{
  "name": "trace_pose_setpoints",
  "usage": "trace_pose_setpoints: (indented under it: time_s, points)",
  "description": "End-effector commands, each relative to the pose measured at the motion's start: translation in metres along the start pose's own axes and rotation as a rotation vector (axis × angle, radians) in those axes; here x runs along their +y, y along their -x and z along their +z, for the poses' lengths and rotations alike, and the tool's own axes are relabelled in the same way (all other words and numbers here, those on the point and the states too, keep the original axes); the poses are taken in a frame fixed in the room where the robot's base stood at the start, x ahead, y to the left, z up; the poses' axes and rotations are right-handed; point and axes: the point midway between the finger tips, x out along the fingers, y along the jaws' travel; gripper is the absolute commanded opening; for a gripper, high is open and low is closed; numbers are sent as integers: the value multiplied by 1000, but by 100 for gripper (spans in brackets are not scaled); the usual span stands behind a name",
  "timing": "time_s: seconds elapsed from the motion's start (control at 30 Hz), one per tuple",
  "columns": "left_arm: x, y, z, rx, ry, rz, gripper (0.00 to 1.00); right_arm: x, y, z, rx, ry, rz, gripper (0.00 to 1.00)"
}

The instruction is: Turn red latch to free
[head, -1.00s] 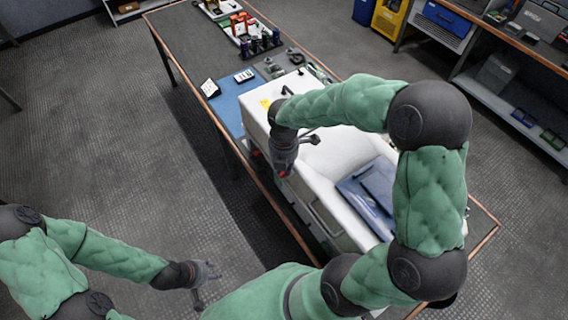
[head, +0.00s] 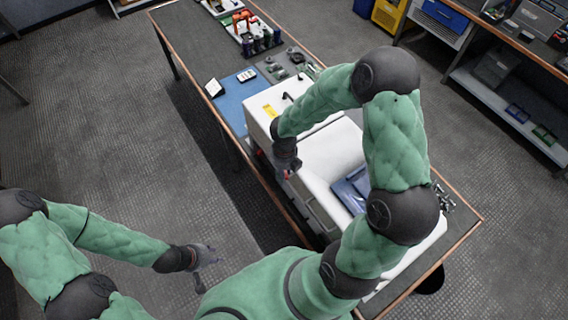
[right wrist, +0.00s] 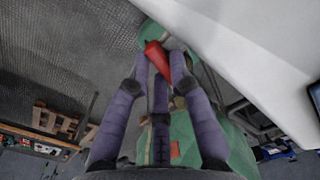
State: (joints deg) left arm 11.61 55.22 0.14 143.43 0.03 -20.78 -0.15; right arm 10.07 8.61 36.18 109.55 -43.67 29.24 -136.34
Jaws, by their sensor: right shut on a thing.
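The red latch (right wrist: 158,62) shows in the right wrist view as a red tapered handle between my fingertips, beside a white panel (right wrist: 245,60). My right gripper (right wrist: 159,68) is shut on it. In the head view my right gripper (head: 289,170) is at the near left side of the white cabinet (head: 330,152), and only a small bit of red shows there. The latch's base is hidden by the fingers. My left gripper (head: 208,266) is open and empty over the floor, away from the table.
The cabinet stands on a long table (head: 190,48) with a wooden edge. A blue mat (head: 228,108) and a blue tray (head: 350,188) are nearby. Small bottles (head: 262,42) stand at the far end. A shelf bench (head: 500,100) is at the right. Floor at left is clear.

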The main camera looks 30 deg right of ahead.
Motion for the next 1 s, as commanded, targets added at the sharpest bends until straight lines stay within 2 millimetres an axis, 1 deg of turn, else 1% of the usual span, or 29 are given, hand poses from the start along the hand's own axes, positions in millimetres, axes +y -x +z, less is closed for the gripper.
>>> trace_pose_setpoints:
  time_s: [0.03, 0.1, 0.4, 0.63, 1.0]
  points:
    - [4, 10, 0, 0, 0, 0, 36, 0, 4, -1, 4, 38, 1, 0]
    - [6, 17, 1, 0, 0, 0, 36, 0, 4, -1, 4, 93, 0, 0]
    - [13, 37, 2, 0, 0, 0, 36, 0, 2, -1, 1, 269, 1, 0]
    - [15, 43, 2, 0, 0, 0, 36, 0, 1, -1, -1, 332, 0, 0]
    - [16, 44, 2, 0, 0, 0, 36, 0, 0, -1, -1, 348, 0, 0]
